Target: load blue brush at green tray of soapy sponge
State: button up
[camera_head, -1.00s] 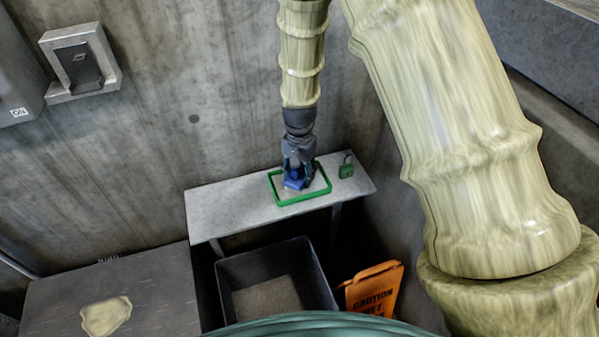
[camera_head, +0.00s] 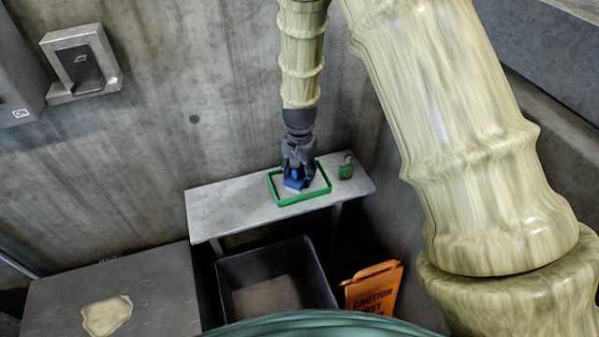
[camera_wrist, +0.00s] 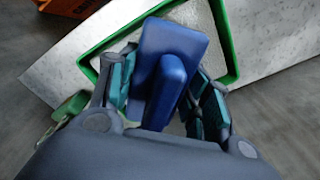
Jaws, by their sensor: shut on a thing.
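The blue brush (camera_wrist: 172,60) is between the fingers of my gripper (camera_wrist: 165,100), which is shut on its raised handle. In the head view, my gripper (camera_head: 297,165) points down over the green tray, with the blue brush (camera_head: 294,184) below it. The green tray (camera_head: 301,199) lies on a grey shelf and has a pale inside. Its rim (camera_wrist: 232,45) also shows around the brush in the wrist view. The brush is inside the rim's outline; I cannot tell whether it touches the tray floor. I cannot make out a separate sponge.
A green padlock-like item (camera_head: 346,168) stands on the grey shelf (camera_head: 228,208), right of the tray. Below are an open dark bin (camera_head: 277,255) and an orange caution sign (camera_head: 372,290). A dark block with a pale patch (camera_head: 60,290) is at lower left. The shelf's left part is clear.

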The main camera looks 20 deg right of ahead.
jog(key=shift+r, duration=0.1)
dwell(0.4)
jog(key=shift+r+p, duration=3.2)
jog(key=shift+r, duration=0.2)
